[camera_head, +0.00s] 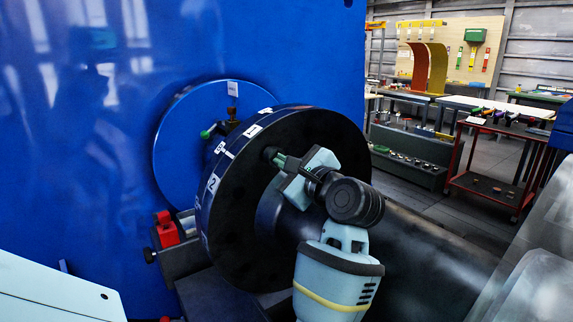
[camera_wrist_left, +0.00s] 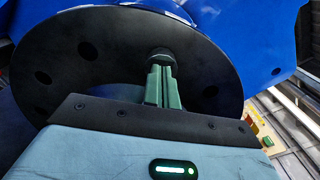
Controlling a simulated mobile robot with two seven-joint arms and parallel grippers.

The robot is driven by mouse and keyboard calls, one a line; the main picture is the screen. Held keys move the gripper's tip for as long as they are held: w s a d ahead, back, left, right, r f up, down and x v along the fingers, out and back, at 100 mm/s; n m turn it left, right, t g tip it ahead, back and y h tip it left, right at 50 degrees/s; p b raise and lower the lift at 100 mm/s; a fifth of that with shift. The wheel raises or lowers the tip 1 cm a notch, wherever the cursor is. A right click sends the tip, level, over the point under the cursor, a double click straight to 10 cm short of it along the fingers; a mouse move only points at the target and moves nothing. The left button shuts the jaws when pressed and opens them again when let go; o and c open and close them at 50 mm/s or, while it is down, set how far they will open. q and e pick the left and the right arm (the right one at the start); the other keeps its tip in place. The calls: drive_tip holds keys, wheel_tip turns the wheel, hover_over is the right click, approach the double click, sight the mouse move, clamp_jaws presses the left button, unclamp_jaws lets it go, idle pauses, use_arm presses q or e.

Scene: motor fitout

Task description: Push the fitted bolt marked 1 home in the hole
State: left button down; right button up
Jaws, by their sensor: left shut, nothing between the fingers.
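The black flange (camera_head: 240,225) stands upright against the blue machine, with white labels on its rim. Label 1 (camera_head: 254,131) is near the top and label 2 (camera_head: 213,184) is lower left. The dark bolt head (camera_head: 269,153) sits at the flange face near label 1; its shank is hidden. My left gripper (camera_head: 279,160) is shut, with its green fingertips at the bolt head. In the left wrist view, the closed fingers (camera_wrist_left: 163,68) reach up to the round bolt head (camera_wrist_left: 161,54) and seem to touch it. My right gripper is not in view.
Other holes in the flange (camera_wrist_left: 120,50) look empty. A red block (camera_head: 167,229) sits on the support left of the flange, and a green-tipped part (camera_head: 208,132) is behind it. A red cart (camera_head: 494,170) stands farther right, across open floor.

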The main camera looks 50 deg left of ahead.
use_arm(q)
drive_tip(key=shift+a, duration=0.35)
drive_tip(key=d, duration=0.3)
drive_tip(key=shift+s+b, duration=0.1)
drive_tip(key=shift+b, duration=0.2)
drive_tip(key=shift+a, duration=0.1)
